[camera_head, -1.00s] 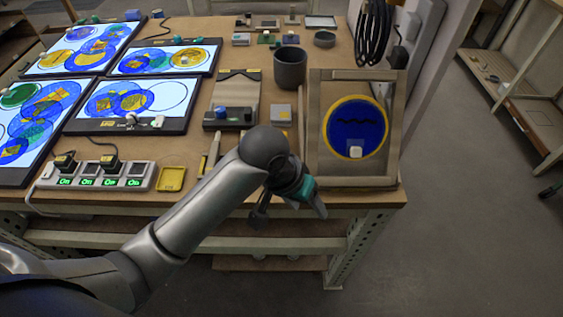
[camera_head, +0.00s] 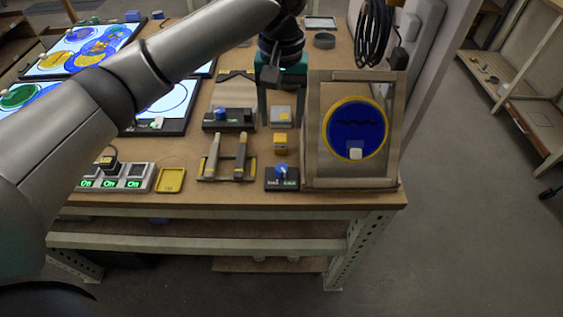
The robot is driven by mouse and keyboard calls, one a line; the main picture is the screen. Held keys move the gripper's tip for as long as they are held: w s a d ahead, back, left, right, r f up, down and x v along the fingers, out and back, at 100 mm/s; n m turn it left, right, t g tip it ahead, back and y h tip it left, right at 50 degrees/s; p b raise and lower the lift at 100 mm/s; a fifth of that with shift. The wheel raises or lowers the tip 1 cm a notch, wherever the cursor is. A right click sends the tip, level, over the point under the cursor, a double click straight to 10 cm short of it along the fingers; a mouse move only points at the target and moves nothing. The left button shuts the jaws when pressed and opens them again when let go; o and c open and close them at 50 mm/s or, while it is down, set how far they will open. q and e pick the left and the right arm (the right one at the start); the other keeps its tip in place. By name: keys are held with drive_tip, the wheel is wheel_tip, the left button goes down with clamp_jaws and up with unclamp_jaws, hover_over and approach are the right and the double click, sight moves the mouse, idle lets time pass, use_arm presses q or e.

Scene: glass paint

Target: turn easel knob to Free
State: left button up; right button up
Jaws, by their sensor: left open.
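The easel (camera_head: 312,160) stands at the right of the bench and holds a round blue glass piece (camera_head: 357,128) with a yellow rim. A small black box (camera_head: 284,186) with a blue knob (camera_head: 281,170) sits just left of the easel's foot. Its two small labels are too small to read surely; the right one is green. My left gripper (camera_head: 282,108) points down behind this knob, open, with its fingers apart on both sides of a small grey block (camera_head: 281,117). It is not touching the blue knob. My right gripper is not in view.
A yellow cube (camera_head: 281,148) stands between the knob box and the grey block. A tool rack (camera_head: 227,169) is left of the knob. Another blue knob (camera_head: 220,113) sits on a black unit further back. A yellow tray (camera_head: 170,180) and power strip (camera_head: 137,178) are at left.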

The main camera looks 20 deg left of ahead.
sight(281, 167)
use_arm(q)
wheel_tip(281, 167, down, 15)
drive_tip(key=b, duration=0.3)
drive_tip(key=shift+c, duration=0.4)
clamp_jaws()
